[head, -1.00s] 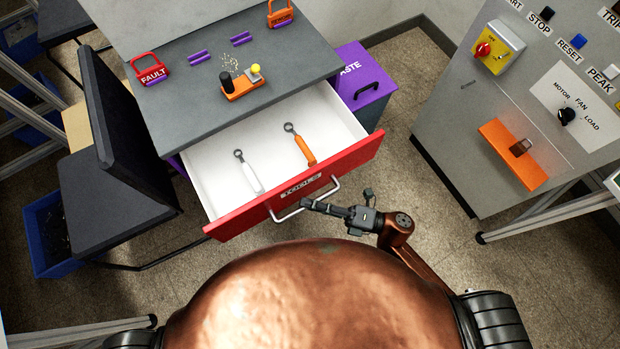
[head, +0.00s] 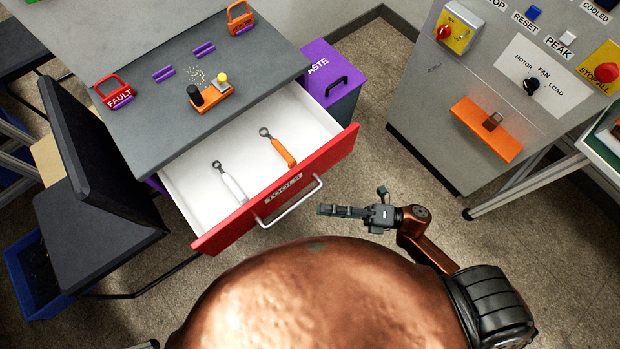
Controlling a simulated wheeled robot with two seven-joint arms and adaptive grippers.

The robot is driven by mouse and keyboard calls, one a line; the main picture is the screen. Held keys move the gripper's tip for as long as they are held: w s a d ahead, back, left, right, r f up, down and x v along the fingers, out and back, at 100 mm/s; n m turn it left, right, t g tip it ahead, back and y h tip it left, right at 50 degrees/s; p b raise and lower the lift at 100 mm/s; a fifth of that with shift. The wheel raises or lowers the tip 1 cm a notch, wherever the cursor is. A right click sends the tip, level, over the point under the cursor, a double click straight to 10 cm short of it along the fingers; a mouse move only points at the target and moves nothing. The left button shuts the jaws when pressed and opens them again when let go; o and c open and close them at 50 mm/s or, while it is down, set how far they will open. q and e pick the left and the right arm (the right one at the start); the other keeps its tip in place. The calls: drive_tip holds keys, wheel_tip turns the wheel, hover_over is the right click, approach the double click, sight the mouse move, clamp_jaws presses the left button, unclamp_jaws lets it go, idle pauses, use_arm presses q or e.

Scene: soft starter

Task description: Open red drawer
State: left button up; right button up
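The red drawer (head: 335,152) stands pulled out from under the grey-topped desk, its white inside showing. Its silver bar handle (head: 290,205) is on the front. A white-handled wrench (head: 232,186) and an orange-handled wrench (head: 282,152) lie in it. My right gripper (head: 352,200) is open and empty. It is to the right of the handle and apart from it, with one finger pointing left and the other upward. My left gripper is not in view.
A black chair (head: 85,150) is at the left. A grey control cabinet (head: 450,130) stands at the right. Open floor (head: 375,150) lies between drawer and cabinet. The desk top (head: 200,130) holds padlocks and small parts.

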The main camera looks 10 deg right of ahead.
drive_tip(key=shift+v, duration=1.35)
